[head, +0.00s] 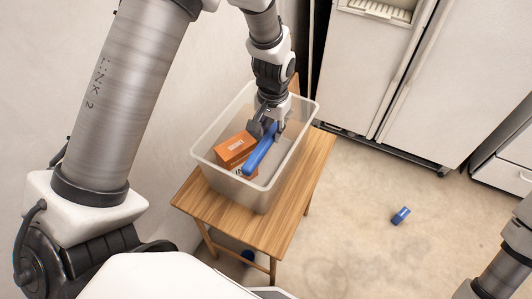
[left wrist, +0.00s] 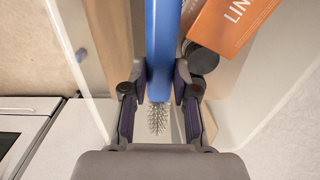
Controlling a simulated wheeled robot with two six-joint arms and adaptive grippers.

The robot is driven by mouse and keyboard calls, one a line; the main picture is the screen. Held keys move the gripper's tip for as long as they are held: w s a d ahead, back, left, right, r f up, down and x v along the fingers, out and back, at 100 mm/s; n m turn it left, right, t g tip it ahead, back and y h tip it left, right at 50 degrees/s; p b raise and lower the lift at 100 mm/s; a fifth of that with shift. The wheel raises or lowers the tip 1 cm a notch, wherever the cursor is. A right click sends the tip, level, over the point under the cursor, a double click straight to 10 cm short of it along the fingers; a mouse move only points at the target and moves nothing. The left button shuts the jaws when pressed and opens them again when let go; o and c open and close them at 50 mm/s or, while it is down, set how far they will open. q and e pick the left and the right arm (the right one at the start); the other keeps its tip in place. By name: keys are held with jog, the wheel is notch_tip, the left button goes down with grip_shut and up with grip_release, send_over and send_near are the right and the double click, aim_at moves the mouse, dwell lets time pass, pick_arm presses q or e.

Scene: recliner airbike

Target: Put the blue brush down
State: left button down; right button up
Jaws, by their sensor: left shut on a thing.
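The blue brush (head: 262,152) is held by my left gripper (head: 269,126), whose fingers are shut on it. The brush is tilted and inside the clear bin (head: 194,160), beside an orange box (head: 236,148). In the left wrist view, the brush's blue handle (left wrist: 161,40) runs between the fingers of my left gripper (left wrist: 160,92), and grey bristles (left wrist: 158,118) show past them. I cannot tell whether the brush touches the bin's floor. My right gripper is not in view; only part of my right arm shows at the lower right.
The bin stands on a wooden table (head: 262,234) against the wall. A dark round item (left wrist: 202,60) lies near the orange box in the left wrist view. A small blue object (head: 401,216) lies on the open floor. A white refrigerator (head: 440,90) stands at the back right.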

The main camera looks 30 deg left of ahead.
aim_at(270, 167)
pick_arm(q)
jog(key=f, duration=1.4)
jog(key=shift+w+a+f, duration=0.2)
jog(key=c, duration=0.9)
grip_release()
jog(key=shift+f, duration=0.1)
notch_tip(270, 167, up, 12)
jog(key=shift+r, duration=0.15)
